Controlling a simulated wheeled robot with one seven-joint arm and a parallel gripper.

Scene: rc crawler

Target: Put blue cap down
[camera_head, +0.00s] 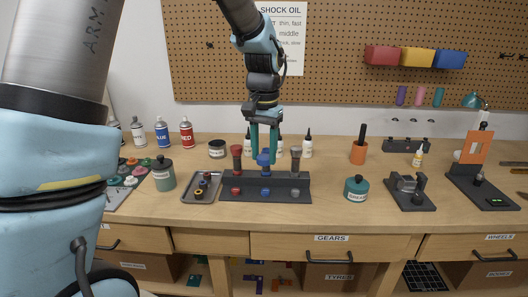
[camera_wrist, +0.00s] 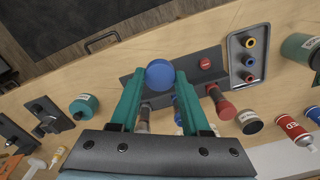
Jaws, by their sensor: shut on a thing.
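My gripper (camera_head: 264,158) points down over the dark rack (camera_head: 225,198), its two teal fingers shut on a round blue cap (camera_wrist: 160,74). The cap sits between the fingertips in the wrist view; in the head view, blue (camera_head: 263,157) shows between the fingers. It appears to be above the rack, with a blue shock body (camera_wrist: 178,108) behind it. The rack's front row shows a red piece (camera_head: 236,190), a blue piece (camera_head: 265,191) and a grey piece (camera_head: 295,192). Exact clearance between cap and rack is hard to tell.
A red shock (camera_head: 237,157) and a grey shock (camera_head: 295,159) stand upright in the rack on either side of my fingers. A metal tray (camera_head: 190,199) with small rings lies left. A teal jar (camera_head: 356,190) stands right. Clear bench (camera_head: 335,192) lies between rack and jar.

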